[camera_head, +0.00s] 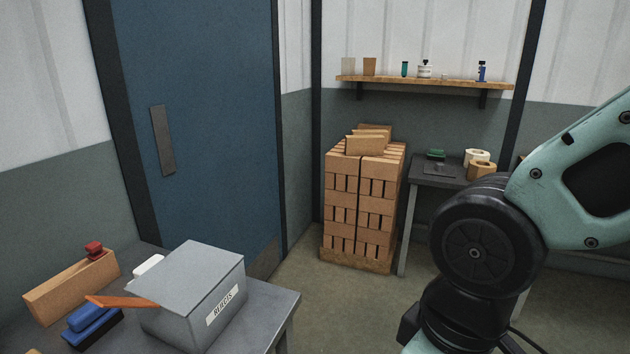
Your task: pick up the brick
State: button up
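A tall stack of tan bricks (374,205) stands on a wooden pallet (355,262) in the back corner. On top lie a loose brick (365,146) and another one (374,130) partly hidden behind it. My arm (475,245) fills the right side, bent at a dark joint, and its lower end runs out of the bottom edge. My gripper's fingers do not show. Which brick the task means cannot be told from this view.
A grey bench (283,304) at lower left holds a grey labelled box (195,285), a blue-and-black tool (92,322) and a tan block (65,288). A dark side table (432,172) with tape rolls stands right of the stack. A shelf (430,84) hangs above. Floor before the stack is clear.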

aim_at(369, 144)
jog(key=i+l+z, duration=0.1)
jog(key=i, duration=0.8)
jog(key=i+l+z, duration=0.1)
jog(key=i, duration=0.75)
jog(key=i+z, duration=0.1)
jog(key=i, duration=0.8)
jog(key=i+z, duration=0.1)
jog(key=i, duration=0.8)
jog(key=i+j+z, duration=0.15)
jog(key=i, duration=0.75)
